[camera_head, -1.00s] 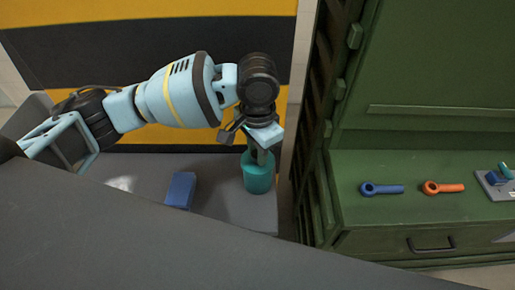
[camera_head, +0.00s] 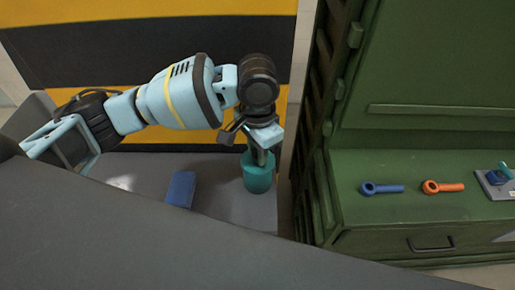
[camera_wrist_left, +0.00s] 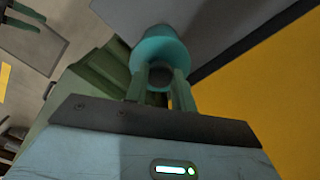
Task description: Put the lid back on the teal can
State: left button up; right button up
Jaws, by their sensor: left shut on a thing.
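The teal can (camera_head: 257,178) stands upright near the right end of the grey surface, below my left gripper (camera_head: 261,155). In the left wrist view the can (camera_wrist_left: 160,43) shows beyond the fingertips. My left gripper (camera_wrist_left: 160,76) is shut on a dark round piece (camera_wrist_left: 160,77), which looks like the lid's knob. It is right at the top of the can. The fingers hide most of the lid, so I cannot tell whether it is fully seated.
A blue block (camera_head: 181,189) lies on the grey surface (camera_head: 225,200) left of the can. A green cabinet (camera_head: 430,215) stands to the right, with a blue tool (camera_head: 381,188) and an orange tool (camera_head: 444,187) on its ledge. A yellow-and-black wall is behind.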

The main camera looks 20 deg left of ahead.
pick_arm(q)
jog(key=o, duration=1.5)
jog(key=shift+r, duration=3.5)
grip_shut()
